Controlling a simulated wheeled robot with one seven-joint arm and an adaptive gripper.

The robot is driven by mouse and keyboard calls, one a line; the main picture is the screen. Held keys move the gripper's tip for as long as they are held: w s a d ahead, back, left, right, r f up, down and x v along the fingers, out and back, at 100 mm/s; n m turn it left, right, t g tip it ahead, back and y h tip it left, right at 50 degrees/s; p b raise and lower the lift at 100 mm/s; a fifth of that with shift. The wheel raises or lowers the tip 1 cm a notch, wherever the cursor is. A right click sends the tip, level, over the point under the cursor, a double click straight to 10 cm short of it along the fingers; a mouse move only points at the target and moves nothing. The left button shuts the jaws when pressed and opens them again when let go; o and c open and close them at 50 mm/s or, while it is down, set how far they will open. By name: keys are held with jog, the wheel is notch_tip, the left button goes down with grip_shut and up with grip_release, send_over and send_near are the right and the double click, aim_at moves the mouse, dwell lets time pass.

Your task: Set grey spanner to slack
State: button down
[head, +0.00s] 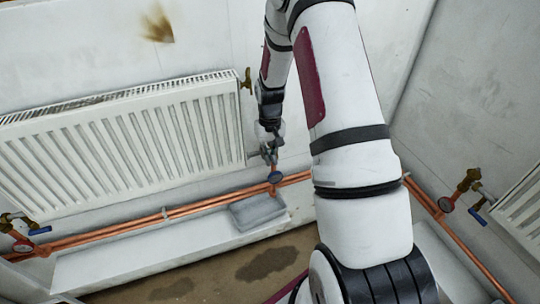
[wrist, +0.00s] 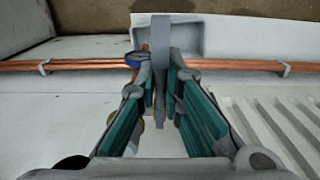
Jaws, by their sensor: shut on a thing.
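The grey spanner (wrist: 161,50) is a flat grey bar that stands between my gripper's fingers in the wrist view. Its upper end reaches over the copper pipes and the edge of the grey tray. My gripper (wrist: 166,88) has its teal-padded fingers closed on the bar. In the head view my gripper (head: 269,145) is low beside the radiator's right end, just above a blue round fitting (head: 276,177) on the pipe. The blue fitting also shows left of the bar in the wrist view (wrist: 135,58).
A white radiator (head: 130,145) is close on the left, with a brass valve (head: 246,80) at its top corner. Copper pipes (head: 190,208) run along the wall above a white ledge, where a grey tray (head: 258,211) sits. Another radiator (head: 520,208) and a valve stand right.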

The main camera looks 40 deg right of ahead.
jog(key=shift+s+a+f+t+h+p, duration=0.1)
jog(key=shift+s+f+t+h+p, duration=0.1)
jog(key=shift+s+f+t+p, duration=0.3)
jog(key=shift+s+a+f+t+h+p, duration=0.1)
jog(key=shift+s+f+t+h+p, duration=0.1)
jog(key=shift+f+t+p, duration=0.35)
jog(key=shift+f+t+h+p, duration=0.5)
jog(key=shift+f+t+p, duration=0.8)
jog(key=shift+t, duration=0.65)
jog(key=shift+f+t+h+p, duration=0.5)
jog(key=shift+f+t+p, duration=0.4)
jog(key=shift+f+t, duration=0.85)
jog(key=shift+w+r+t, duration=0.1)
jog(key=shift+r+t, duration=0.1)
jog(key=shift+t, duration=0.05)
jog(key=c, duration=1.7)
grip_release()
